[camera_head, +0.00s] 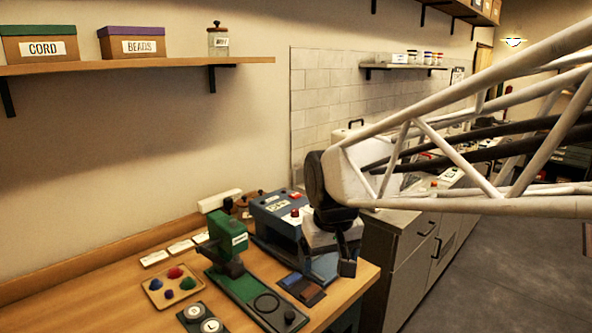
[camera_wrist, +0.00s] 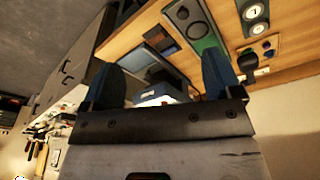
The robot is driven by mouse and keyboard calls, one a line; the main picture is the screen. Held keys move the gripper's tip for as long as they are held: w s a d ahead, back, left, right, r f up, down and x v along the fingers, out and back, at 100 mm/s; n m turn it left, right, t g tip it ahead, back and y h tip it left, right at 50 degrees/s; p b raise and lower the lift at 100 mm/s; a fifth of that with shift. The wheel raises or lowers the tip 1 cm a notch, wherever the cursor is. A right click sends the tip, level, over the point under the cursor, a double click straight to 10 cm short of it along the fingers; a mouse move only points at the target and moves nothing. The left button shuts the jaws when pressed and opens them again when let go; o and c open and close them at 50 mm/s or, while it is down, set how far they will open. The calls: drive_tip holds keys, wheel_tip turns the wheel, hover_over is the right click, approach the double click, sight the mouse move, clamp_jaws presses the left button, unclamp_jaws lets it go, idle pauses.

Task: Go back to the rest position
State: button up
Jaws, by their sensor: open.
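My gripper (camera_head: 345,262) hangs over the right end of the wooden table, in front of the blue machine (camera_head: 275,212). In the wrist view my gripper (camera_wrist: 160,75) has its two dark blue fingers wide apart, and no object is held between them. Part of the blue machine (camera_wrist: 158,92) shows beyond the gap between the fingers. My gripper and arm hide the machine's right side in the head view. I cannot tell how far the fingers are from it.
A green press (camera_head: 230,250) stands left of the blue machine. A wooden tray with coloured pieces (camera_head: 173,286) and two round lettered pieces (camera_head: 200,318) lie further left. A shelf (camera_head: 140,66) with boxes is above. Grey cabinets (camera_head: 415,240) stand at right beside open floor (camera_head: 500,275).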

drive_tip(key=s+d+f+m, duration=0.3)
drive_tip(key=s+d, duration=0.9)
drive_tip(key=s, duration=0.5)
drive_tip(key=shift+d+f+m+t+h, duration=0.25)
drive_tip(key=shift+f+m+t+h, duration=0.05)
drive_tip(key=shift+f, duration=0.4)
